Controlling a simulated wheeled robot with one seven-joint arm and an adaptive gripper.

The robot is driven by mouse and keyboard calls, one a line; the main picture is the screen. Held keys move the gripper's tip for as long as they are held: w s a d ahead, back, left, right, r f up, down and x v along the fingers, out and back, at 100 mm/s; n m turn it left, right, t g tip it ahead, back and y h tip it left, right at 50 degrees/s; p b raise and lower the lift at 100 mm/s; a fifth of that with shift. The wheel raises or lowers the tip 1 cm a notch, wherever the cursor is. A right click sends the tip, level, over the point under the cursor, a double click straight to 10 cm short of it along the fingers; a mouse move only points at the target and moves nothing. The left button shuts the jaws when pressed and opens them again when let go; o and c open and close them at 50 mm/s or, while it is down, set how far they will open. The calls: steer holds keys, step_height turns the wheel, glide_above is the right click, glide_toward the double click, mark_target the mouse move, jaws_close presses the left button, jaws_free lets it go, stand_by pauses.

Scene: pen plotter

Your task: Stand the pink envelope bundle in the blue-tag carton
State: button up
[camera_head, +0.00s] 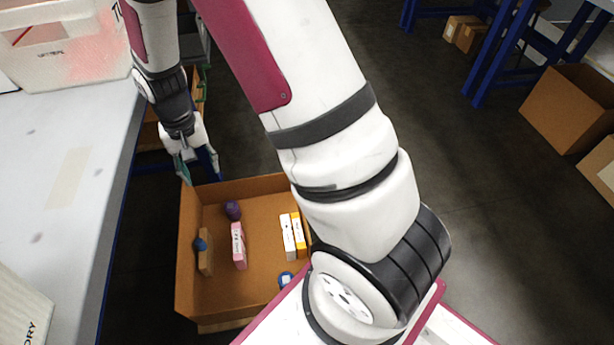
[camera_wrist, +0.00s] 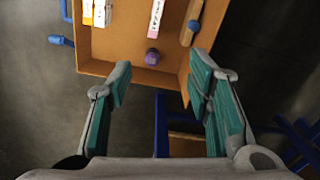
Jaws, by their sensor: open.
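The pink envelope bundle, pink and white with dark print, looks to stand in an open brown carton (camera_head: 186,290), left of its middle; the bundle (camera_head: 239,246) is apart from my gripper. In the wrist view the bundle (camera_wrist: 156,18) shows at the top, beyond the carton's near wall (camera_wrist: 120,74). My gripper (camera_head: 196,168) is open and empty, just past the carton's far edge in the head view. Its teal-padded fingers (camera_wrist: 161,85) are spread in the wrist view. I cannot make out a blue tag on the carton.
A grey table (camera_head: 70,150) is at left. Dark floor (camera_head: 470,180) is open at right.

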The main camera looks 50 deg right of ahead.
steer(key=s+r+n, duration=0.1)
steer(key=s+r, duration=0.6)
steer(key=r, duration=0.2)
steer(key=s+r+n, duration=0.1)
steer(key=s+r, duration=0.6)
steer(key=r, duration=0.3)
steer(key=s+r+n, duration=0.1)
steer(key=s+r, duration=0.1)
steer(key=s, duration=0.7)
steer(key=s+r+n, duration=0.1)
steer(key=s+r, duration=0.2)
steer(key=s, duration=0.7)
steer(key=shift+s+r, duration=0.2)
steer(key=shift+r, duration=0.05)
step_height(320, 180, up, 32)
steer(key=t+p, duration=0.4)
steer(key=p, duration=2.6)
steer(key=shift+d+r+n+p, duration=0.25)
steer(key=shift+d+n+p, duration=0.05)
steer(key=shift+p, duration=0.05)
